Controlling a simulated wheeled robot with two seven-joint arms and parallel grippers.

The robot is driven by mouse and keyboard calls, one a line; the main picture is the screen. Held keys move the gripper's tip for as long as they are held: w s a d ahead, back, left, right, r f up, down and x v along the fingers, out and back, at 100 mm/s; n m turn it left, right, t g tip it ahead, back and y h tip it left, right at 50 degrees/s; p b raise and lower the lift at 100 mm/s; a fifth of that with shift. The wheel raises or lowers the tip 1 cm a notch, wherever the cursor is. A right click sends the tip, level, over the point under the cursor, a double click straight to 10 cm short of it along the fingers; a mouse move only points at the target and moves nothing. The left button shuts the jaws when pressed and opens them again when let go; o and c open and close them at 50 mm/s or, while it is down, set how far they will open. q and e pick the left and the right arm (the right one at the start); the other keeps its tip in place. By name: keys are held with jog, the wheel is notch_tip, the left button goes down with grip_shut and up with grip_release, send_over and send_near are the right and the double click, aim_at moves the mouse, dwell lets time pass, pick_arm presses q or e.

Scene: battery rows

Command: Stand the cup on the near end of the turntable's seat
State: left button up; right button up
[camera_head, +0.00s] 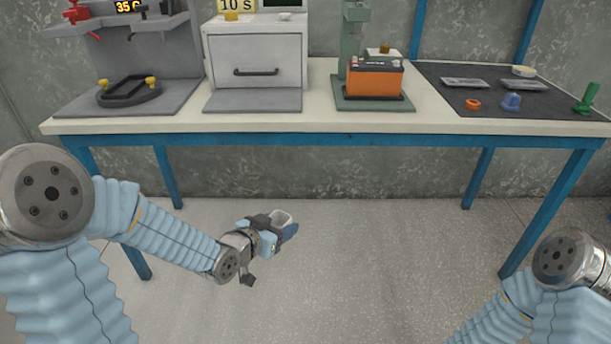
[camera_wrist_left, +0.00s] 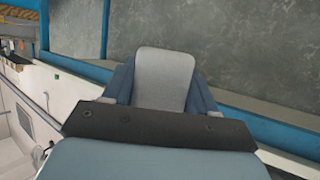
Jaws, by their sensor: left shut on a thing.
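My left gripper (camera_head: 279,233) is out in front of the bench, below the tabletop and over the floor. It is shut on a pale grey cup (camera_head: 283,217), partly hidden by the fingers. In the left wrist view the cup (camera_wrist_left: 165,75) shows as a smooth grey shape between the two blue fingers. A black oval piece with two yellow knobs (camera_head: 130,96), which looks like the turntable's seat, lies on a grey base at the bench's left end, apart from the gripper. My right gripper is out of view.
The bench (camera_head: 320,120) holds a white cabinet with a drawer (camera_head: 256,82), an orange battery (camera_head: 374,82) on a green stand, and a dark mat (camera_head: 450,95) with small parts. Red and black fittings hang at upper left. The floor before the bench is clear.

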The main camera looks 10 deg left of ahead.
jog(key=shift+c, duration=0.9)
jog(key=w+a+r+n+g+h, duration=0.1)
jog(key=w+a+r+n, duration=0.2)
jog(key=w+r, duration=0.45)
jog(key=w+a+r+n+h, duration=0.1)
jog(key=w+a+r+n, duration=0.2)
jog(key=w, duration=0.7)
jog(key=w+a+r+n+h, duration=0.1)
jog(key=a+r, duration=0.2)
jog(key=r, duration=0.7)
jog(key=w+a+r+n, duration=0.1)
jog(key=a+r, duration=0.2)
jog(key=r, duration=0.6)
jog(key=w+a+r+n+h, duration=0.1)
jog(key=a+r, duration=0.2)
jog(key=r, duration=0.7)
pick_arm(q)
jog(key=s+d+f+m+g+h, duration=0.2)
jog(key=d+m+g+h, duration=0.3)
jog(key=d, duration=0.9)
jog(key=f+m+h, duration=0.1)
jog(key=m+h, duration=0.1)
jog(key=shift+d+m+g, duration=0.2)
jog(key=shift+m+g, duration=0.1)
jog(key=shift+g, duration=0.1)
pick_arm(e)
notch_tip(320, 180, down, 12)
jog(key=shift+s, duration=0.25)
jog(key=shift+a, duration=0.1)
